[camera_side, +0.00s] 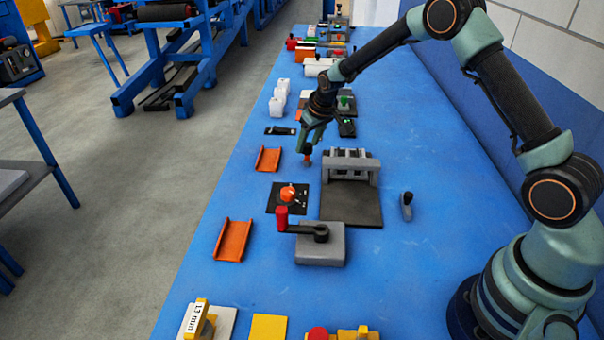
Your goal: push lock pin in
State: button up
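My gripper (308,148) points down at the left side of the grey clamp-like fixture (366,170), which has a dark flat plate in front of it. A small orange-red piece (307,160), which looks like the lock pin, shows right at my fingertips, beside the fixture's left end. The fingers are small and close together in this view. I cannot tell whether they grip the pin or only touch it, nor how deep the pin sits.
An orange knob (288,194) on a black plate and a red-handled crank (281,218) on a grey block stand nearer. Orange channels (233,240) lie to the left. A small grey lever (406,206) stands right. Several other devices line the blue bench (430,270).

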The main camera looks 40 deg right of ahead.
grip_shut()
jog(key=shift+d, duration=0.15)
dwell(1.0)
